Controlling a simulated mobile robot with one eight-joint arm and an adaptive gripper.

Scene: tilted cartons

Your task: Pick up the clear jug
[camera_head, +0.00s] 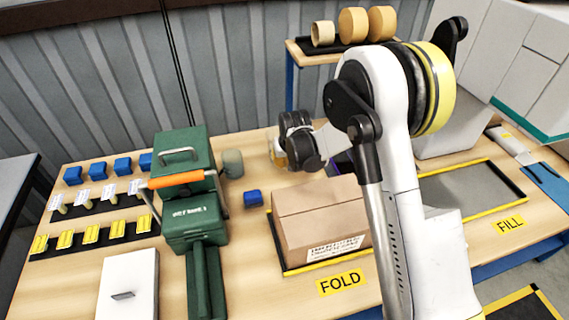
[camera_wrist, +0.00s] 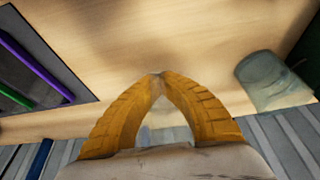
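My gripper (camera_wrist: 157,75) points down behind the brown carton in the head view, over the back of the table (camera_head: 280,158). In the wrist view its two yellow fingers arch together and their tips meet or nearly meet. A pale, faint patch shows between the fingers; I cannot tell whether it is clear material or the background. A grey-green, cloudy cylinder (camera_head: 232,163) stands left of the gripper in the head view, apart from it. It also shows right of the fingers in the wrist view (camera_wrist: 272,82). I cannot tell for certain that it is the clear jug.
The brown carton (camera_head: 318,215) stands in front of my arm. A dark tray (camera_wrist: 45,65) with purple and green items lies beside the fingers.

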